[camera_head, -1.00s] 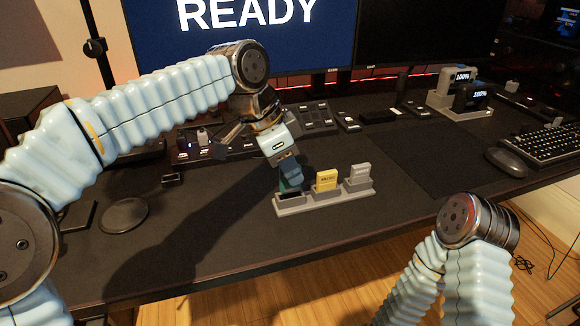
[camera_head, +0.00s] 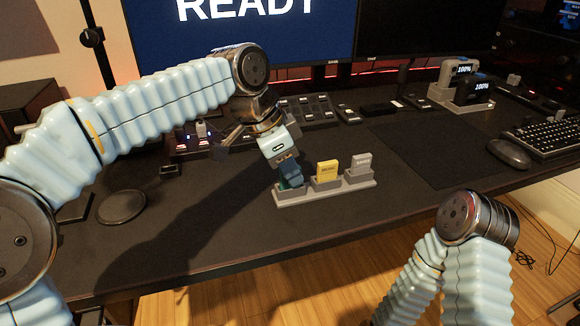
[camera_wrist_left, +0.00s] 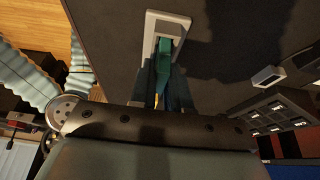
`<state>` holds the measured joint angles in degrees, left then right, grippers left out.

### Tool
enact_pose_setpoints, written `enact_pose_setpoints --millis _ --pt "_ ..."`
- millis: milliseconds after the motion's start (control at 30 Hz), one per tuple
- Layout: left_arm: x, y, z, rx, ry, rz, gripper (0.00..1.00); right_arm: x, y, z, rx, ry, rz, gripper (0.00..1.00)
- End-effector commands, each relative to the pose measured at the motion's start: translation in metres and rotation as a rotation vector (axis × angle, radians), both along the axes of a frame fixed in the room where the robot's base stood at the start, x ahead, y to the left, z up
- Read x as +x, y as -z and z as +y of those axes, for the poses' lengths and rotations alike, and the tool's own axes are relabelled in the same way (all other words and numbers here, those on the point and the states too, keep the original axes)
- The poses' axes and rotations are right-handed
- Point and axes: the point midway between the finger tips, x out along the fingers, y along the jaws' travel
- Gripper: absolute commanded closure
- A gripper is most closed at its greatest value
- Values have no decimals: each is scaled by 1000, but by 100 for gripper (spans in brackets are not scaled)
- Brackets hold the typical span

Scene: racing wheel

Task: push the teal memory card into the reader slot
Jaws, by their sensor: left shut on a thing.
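The grey three-slot stand (camera_head: 330,190) sits on the dark desk in front of me. My left gripper (camera_head: 289,178) is shut on the teal memory card (camera_head: 283,184) at the stand's left slot, pointing down. In the head view the fingers hide most of the card. In the left wrist view the teal card (camera_wrist_left: 165,50) shows between the fingers, over the opening of a light grey slot frame (camera_wrist_left: 181,19). I cannot tell how deep the card sits. My right gripper is out of view; only part of that arm shows.
A yellow card (camera_head: 327,170) and a grey card (camera_head: 361,163) stand upright in the other slots. A round dark disc (camera_head: 122,207) lies at left. A mouse (camera_head: 508,153) and keyboard (camera_head: 545,139) are at right. The desk in front of the stand is clear.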

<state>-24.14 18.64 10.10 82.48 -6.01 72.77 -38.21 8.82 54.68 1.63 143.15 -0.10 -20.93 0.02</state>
Motion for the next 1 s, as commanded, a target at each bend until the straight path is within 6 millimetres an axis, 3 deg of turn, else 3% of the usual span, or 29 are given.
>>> enact_pose_setpoints --millis 133,167,333,667,833,1000 --pt "0 4 0 -1 0 0 100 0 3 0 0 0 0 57" --pt "0 3 0 -1 0 -1 79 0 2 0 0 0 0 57" --pt "0 3 0 -1 0 -1 54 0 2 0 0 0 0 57" --pt "0 3 0 0 0 -1 54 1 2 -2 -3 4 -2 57" --pt "-2 -23 9 -3 -2 -4 54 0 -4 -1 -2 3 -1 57" --pt "-7 -64 25 -3 -3 -4 54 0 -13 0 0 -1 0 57"
